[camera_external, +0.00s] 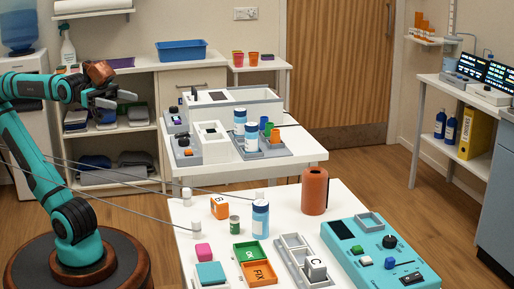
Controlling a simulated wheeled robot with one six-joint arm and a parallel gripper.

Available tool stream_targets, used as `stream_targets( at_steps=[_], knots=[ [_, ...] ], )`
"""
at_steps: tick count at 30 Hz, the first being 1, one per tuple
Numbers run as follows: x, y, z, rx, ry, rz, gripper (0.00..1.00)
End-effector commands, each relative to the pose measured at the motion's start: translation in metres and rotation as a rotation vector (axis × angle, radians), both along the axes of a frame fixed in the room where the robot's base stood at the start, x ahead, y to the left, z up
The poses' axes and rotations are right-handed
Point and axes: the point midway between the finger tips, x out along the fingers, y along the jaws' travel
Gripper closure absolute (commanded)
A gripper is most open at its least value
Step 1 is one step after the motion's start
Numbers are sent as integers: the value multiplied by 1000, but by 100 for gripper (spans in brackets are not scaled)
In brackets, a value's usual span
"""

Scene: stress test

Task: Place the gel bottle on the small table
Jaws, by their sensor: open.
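I cannot tell for sure which thing is the gel bottle. A blue-and-white bottle with a pale cap (260,219) stands upright on the near white table (335,192). Two similar bottles, a rear one (239,123) and a front one (251,138), stand on the middle white table. A small white table (280,66) with red and orange cups stands by the back wall. My gripper (122,100) is open and empty at the left, raised in front of the shelf unit and apart from all these bottles.
The near table also holds a brown cylinder (315,190), a teal control box (378,250), green and orange trays and small blocks. Thin cables cross from the left to small white weights (196,229). A spray bottle (67,46) and blue bin (181,50) top the shelf unit.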

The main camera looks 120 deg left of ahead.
Motion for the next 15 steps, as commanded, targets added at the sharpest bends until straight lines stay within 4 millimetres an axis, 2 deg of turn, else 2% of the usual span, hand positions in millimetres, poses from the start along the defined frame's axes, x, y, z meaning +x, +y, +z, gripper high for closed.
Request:
stream_targets(
  at_steps=[11, 15],
  knots=[
    [1, 0, 0, 0, 1, 0, 35],
    [10, -2, -2, -11, 31, -3, 35]
  ],
)
